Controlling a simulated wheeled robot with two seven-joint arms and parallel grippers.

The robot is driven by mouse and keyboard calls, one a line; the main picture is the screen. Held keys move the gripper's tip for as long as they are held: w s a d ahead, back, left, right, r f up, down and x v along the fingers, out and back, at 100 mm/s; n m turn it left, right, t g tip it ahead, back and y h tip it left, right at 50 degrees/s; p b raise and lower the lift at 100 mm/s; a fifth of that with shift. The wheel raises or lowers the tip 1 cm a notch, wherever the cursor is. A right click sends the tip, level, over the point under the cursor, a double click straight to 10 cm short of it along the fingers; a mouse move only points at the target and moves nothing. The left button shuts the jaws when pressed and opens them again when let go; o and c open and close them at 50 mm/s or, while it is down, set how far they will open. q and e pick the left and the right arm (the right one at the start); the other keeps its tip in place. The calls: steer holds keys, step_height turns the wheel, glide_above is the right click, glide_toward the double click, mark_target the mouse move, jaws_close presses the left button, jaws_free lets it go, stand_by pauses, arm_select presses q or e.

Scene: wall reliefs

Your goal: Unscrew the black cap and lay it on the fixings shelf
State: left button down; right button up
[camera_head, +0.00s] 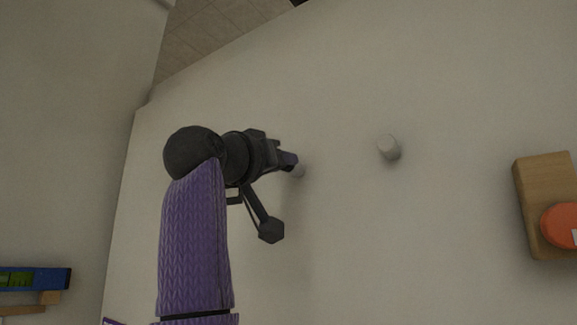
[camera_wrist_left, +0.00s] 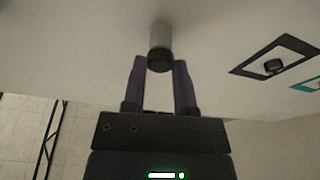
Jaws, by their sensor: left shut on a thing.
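The black cap (camera_wrist_left: 160,62) sits on the end of a pale grey post (camera_wrist_left: 160,35) that stands out from the wall, in the left wrist view. My left gripper (camera_wrist_left: 159,68) has one purple finger on each side of the cap and is shut on it. In the head view my left gripper (camera_head: 291,163) is at the wall, and it hides the cap; only a bit of the post (camera_head: 300,171) shows beside the fingertips. A wooden shelf (camera_head: 545,175) is at the right edge; I cannot tell whether it is the fixings shelf. My right gripper is out of view.
A second, bare pale post (camera_head: 388,147) stands to the right of the gripper. A red-orange round thing (camera_head: 562,226) is at the wooden shelf. A blue and green object (camera_head: 35,278) is at the lower left. A dark frame with a black knob (camera_wrist_left: 273,67) shows in the wrist view.

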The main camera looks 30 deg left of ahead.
arm_select(q)
steer(key=n+y, duration=0.1)
steer(key=n, duration=0.2)
steer(key=shift+n, duration=0.3)
steer(key=shift+d+y, duration=0.1)
steer(key=shift+y, duration=0.2)
steer(key=n, duration=0.3)
steer(key=n+g+y+p, duration=0.1)
steer(key=n, duration=0.2)
steer(key=shift+s+y, duration=0.1)
steer(key=shift+y, duration=0.2)
steer(key=shift+r, duration=0.1)
